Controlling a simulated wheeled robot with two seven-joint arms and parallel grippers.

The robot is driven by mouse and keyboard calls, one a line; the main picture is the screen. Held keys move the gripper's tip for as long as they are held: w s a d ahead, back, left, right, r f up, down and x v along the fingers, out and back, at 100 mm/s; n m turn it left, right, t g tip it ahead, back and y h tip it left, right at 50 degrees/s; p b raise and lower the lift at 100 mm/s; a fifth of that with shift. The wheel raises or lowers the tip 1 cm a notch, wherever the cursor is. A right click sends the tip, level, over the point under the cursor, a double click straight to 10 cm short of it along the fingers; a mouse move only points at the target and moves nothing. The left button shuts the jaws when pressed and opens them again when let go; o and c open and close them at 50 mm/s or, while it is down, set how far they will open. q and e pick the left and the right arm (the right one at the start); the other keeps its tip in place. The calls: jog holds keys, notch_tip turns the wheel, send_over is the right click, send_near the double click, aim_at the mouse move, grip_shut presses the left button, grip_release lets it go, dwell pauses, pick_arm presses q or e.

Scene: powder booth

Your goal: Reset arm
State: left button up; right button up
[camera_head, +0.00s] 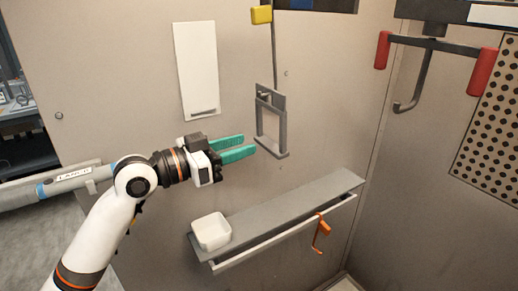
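My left gripper (238,149) reaches in from the left on its white arm. Its two teal fingers point right and stand a little apart with nothing between them. It is held above the shelf, left of a small grey wall bracket. My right gripper is not in the picture.
A grey wall shelf (285,208) with a front rail carries a white square cup (211,231) at its left end. An orange hook (321,232) hangs on the rail. A grey frame bracket (271,122) is close to the fingertips. A red-handled bar (436,45) is at upper right.

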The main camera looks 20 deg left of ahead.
pick_arm(q)
jog(key=s+d+f+n+g+y, duration=0.1)
jog(key=s+f+g+y, duration=0.2)
jog(key=f, duration=1)
jog(key=s+d+f+n+g+y, duration=0.1)
jog(key=s+f+n+g+y, duration=0.15)
jog(key=s+f, duration=0.7)
jog(key=s+f+n+g+y, duration=0.2)
jog(key=s+f+g+y, duration=0.3)
jog(key=s+f, duration=1)
notch_tip(320, 180, down, 29)
jog(key=s+g, duration=0.1)
jog(key=g, duration=0.1)
jog(key=s+a+f, duration=0.3)
jog(key=s+f, duration=1.1)
jog(key=s, duration=0.1)
jog(key=shift+s+g, duration=0.25)
jog(key=shift+g, duration=0.1)
